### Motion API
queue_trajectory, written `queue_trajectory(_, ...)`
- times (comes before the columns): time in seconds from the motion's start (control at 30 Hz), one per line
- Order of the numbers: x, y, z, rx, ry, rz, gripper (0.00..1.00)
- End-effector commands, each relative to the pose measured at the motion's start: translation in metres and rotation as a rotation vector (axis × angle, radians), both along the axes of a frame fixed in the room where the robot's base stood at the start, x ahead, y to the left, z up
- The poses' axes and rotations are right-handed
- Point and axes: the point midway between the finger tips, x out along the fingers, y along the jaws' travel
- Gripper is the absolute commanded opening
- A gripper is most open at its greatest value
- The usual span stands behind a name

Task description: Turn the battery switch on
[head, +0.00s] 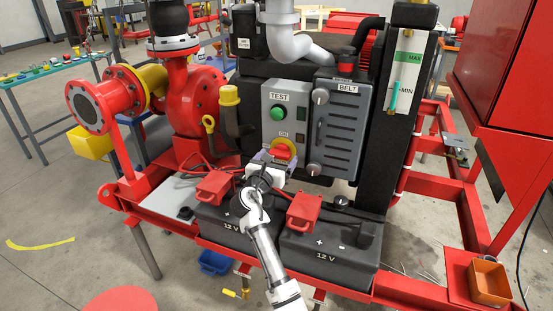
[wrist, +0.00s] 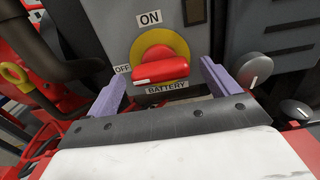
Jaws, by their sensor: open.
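The battery switch (head: 283,151) is a red handle on a yellow disc, low on the grey control box. In the wrist view the red handle (wrist: 160,70) lies roughly level, its white mark at the left end towards the OFF label (wrist: 122,69). The ON label (wrist: 150,18) is above the disc and the BATTERY label (wrist: 166,87) below. My gripper (wrist: 163,78) is open, its two purple fingers left and right of the handle with gaps showing. In the head view my gripper (head: 270,164) is just in front of the switch and partly covers its lower part.
The grey control box (head: 272,94) carries a green TEST button (head: 278,114) above the switch. A BELT guard (head: 338,125) with knobs is close on the right. Two black 12 V batteries (head: 325,262) with red terminal covers (head: 304,211) sit below my gripper.

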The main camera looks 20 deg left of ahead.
Motion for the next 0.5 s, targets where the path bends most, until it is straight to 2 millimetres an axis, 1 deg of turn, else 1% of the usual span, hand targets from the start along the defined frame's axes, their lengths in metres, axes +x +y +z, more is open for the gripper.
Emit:
queue_trajectory(0.13,-0.0001,0.0001,0.0,0.0,0.0,0.0,0.87)
queue_trajectory(0.17,-0.0002,0.0001,0.0,0.0,0.0,0.0,0.86)
queue_trajectory(0.4,-0.0003,0.0001,0.0,0.0,0.0,0.0,0.55)
queue_trajectory(0.5,-0.0003,0.0001,0.0,0.0,0.0,0.0,0.43)
